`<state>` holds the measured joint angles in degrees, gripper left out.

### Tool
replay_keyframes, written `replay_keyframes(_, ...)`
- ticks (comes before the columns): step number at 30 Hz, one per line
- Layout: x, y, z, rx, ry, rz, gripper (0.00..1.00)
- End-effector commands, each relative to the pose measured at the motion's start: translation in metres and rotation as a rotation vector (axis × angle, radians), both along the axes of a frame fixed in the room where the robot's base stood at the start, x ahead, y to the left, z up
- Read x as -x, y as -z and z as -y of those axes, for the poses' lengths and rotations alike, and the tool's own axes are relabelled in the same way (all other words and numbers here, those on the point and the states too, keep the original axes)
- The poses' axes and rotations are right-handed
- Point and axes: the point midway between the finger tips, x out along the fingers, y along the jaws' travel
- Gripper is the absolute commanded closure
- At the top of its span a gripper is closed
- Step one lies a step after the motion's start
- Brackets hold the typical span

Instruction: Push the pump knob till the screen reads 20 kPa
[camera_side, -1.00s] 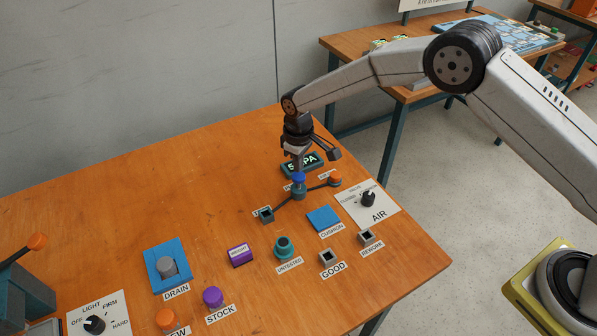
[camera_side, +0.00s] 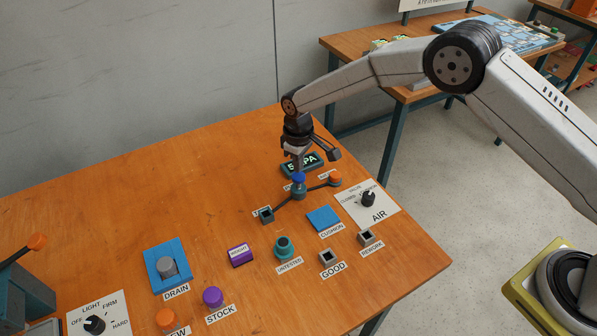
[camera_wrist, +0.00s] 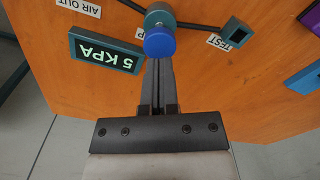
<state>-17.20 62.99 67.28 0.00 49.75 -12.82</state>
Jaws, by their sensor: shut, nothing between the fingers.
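The pump has a blue knob (camera_side: 299,178) on a teal body (camera_side: 299,190); in the wrist view the knob (camera_wrist: 160,42) lies just past my fingertips. My gripper (camera_side: 298,166) is shut and empty, pointing down close above the knob; whether it touches cannot be told. In the wrist view my gripper (camera_wrist: 159,62) shows both fingers together. The screen (camera_wrist: 107,50) reads 5 KPA; in the side view the screen (camera_side: 302,163) is partly hidden by my gripper.
A dark line runs from the pump to the TEST socket (camera_side: 266,215) and to an orange cap (camera_side: 335,180). The AIR dial (camera_side: 368,199), CUSHION pad (camera_side: 323,219) and teal UNTESTED holder (camera_side: 284,247) stand nearer the front. The table's left back is clear.

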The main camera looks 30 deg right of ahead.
Motion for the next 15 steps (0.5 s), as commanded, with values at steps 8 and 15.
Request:
replay_keyframes(8,0.000,0.006,0.000,0.000,0.000,0.000,1.00)
replay_keyframes(15,0.000,0.012,0.000,0.000,0.000,0.000,1.00)
